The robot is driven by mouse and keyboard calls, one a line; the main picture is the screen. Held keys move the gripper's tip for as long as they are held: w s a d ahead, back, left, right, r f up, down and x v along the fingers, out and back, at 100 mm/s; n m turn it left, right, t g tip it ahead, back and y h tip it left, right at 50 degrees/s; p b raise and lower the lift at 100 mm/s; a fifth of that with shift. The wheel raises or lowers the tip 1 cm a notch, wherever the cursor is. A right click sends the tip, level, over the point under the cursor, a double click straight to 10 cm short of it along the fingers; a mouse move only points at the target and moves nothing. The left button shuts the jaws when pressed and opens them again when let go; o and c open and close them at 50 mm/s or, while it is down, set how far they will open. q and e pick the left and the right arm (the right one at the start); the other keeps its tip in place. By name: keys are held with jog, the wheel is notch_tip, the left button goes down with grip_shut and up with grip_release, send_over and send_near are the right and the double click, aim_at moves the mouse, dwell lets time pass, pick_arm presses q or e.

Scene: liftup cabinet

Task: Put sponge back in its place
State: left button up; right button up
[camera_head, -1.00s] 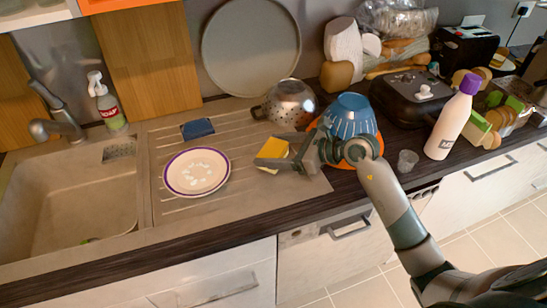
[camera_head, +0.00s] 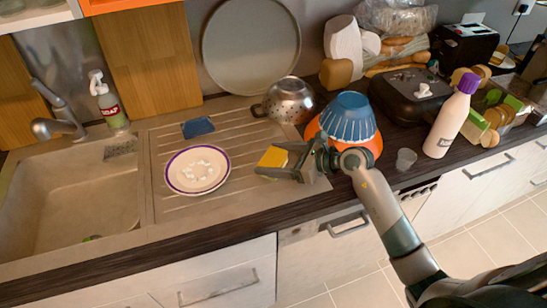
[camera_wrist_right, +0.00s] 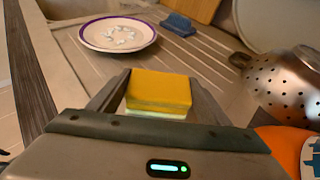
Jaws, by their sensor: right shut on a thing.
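A yellow sponge with a pale lower layer (camera_head: 273,157) is between the fingers of my right gripper (camera_head: 276,165), over the right part of the drainboard. In the right wrist view the sponge (camera_wrist_right: 158,91) sits between both fingers (camera_wrist_right: 158,96), and the gripper is shut on it. Whether the sponge clears the drainboard is hard to tell. A blue sponge or cloth (camera_head: 198,127) lies at the back of the drainboard and also shows in the right wrist view (camera_wrist_right: 178,24). My left gripper is not in view.
A purple-rimmed plate (camera_head: 197,170) with white bits lies left of the gripper on the drainboard (camera_head: 235,140). A metal colander (camera_head: 289,102) stands behind, with blue and orange bowls (camera_head: 349,120) to the right. The sink (camera_head: 70,200) is at the left; a soap bottle (camera_head: 107,103) stands behind it.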

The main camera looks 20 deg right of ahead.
aim_at(280, 159)
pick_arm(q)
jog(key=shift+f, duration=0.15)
pick_arm(e)
jog(key=shift+f, duration=0.15)
jog(key=o, duration=1.7)
jog(key=shift+o, duration=0.2)
jog(key=shift+r, duration=0.25)
jog(key=shift+s+d, duration=0.25)
jog(key=b+v, duration=0.2)
jog(key=v, duration=0.4)
jog(key=shift+s+d, duration=0.2)
jog(key=shift+d, duration=0.05)
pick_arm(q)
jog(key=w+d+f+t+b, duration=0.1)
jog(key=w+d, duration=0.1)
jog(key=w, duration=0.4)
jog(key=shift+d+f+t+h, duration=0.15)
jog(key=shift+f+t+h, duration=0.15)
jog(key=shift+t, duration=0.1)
pick_arm(e)
jog(key=v, duration=0.4)
jog(key=shift+s+d+r, duration=0.15)
jog(key=shift+s+r, duration=0.1)
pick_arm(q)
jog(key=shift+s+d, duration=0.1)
